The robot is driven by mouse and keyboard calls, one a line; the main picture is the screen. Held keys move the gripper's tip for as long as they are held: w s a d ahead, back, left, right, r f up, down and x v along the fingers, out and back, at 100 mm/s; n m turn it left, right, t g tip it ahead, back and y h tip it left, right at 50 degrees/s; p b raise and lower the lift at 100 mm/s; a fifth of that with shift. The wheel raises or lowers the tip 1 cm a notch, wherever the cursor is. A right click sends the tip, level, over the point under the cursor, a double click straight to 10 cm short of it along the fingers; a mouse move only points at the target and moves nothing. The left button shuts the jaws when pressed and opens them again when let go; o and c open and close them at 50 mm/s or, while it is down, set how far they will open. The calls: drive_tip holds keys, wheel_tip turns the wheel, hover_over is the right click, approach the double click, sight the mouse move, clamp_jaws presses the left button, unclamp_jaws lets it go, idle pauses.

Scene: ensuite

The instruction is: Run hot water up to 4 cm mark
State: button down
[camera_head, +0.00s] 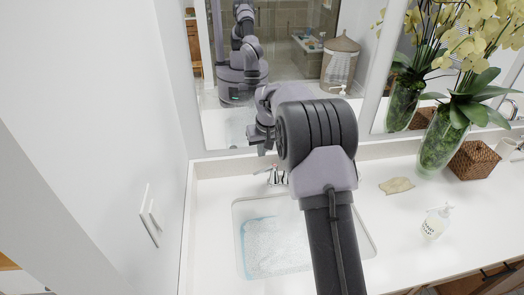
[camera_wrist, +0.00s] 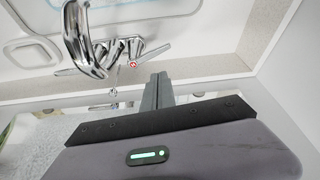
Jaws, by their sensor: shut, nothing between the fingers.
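The white rectangular sink (camera_head: 240,215) is set in the counter in the head view. Rippled, bluish water (camera_head: 275,248) covers its visible bottom; no depth mark can be made out. The chrome faucet (camera_head: 274,177) stands behind the basin, partly hidden by my arm. In the wrist view its curved spout (camera_wrist: 78,38) reaches over the basin, and a handle with a red dot (camera_wrist: 132,63) is beside it. My gripper (camera_wrist: 160,78) is shut and empty, its fingertips close to that handle. I cannot tell whether they touch. The fingers are hidden in the head view.
A wall with a switch plate (camera_head: 150,214) is close on the left, and a mirror (camera_head: 225,125) rises behind the counter. A soap bottle (camera_head: 435,222), a tan dish (camera_head: 397,185), a flower vase (camera_head: 439,143) and a wicker box (camera_head: 474,160) stand to the right.

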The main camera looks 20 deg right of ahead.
drive_tip(key=s+d+f+m+t+y+b, duration=0.2)
drive_tip(key=s+m+t+b, duration=0.2)
drive_tip(key=s+m+b, duration=0.95)
drive_tip(key=m, duration=0.2)
approach(266, 170)
drive_tip(key=shift+w+a+f, duration=1.45)
drive_tip(key=shift+w+f, duration=0.15)
drive_tip(key=shift+f, duration=1.35)
drive_tip(key=shift+b, duration=0.4)
